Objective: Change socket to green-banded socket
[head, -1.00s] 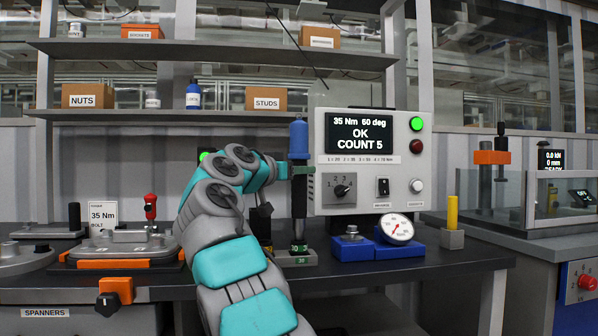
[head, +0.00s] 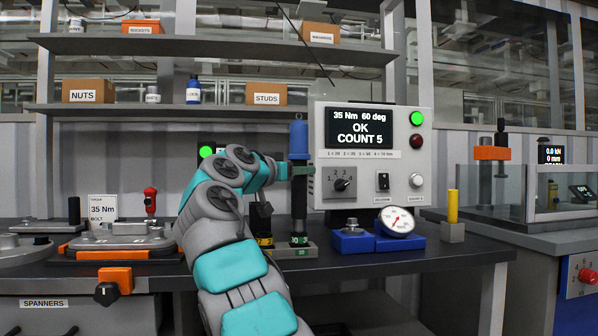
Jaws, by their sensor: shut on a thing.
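My gripper (head: 299,171) is shut around a dark upright tool (head: 299,205) with a blue top (head: 298,138). The tool stands over a grey socket rack (head: 290,250) on the bench. A green-banded socket (head: 299,240) shows at the tool's lower end, in line with it. I cannot tell whether the two are joined. A yellow-banded socket (head: 264,241) stands to its left on the rack, partly behind my arm. The rack's front has a small green label that seems to read 30.
The control panel (head: 366,190) stands behind to the right and reads 35 Nm 60 deg, OK, COUNT 5. A green lamp (head: 416,118) is lit. Blue blocks with a dial gauge (head: 397,221) sit right of the rack. A fixture (head: 122,238) stands at left. Bench front right is clear.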

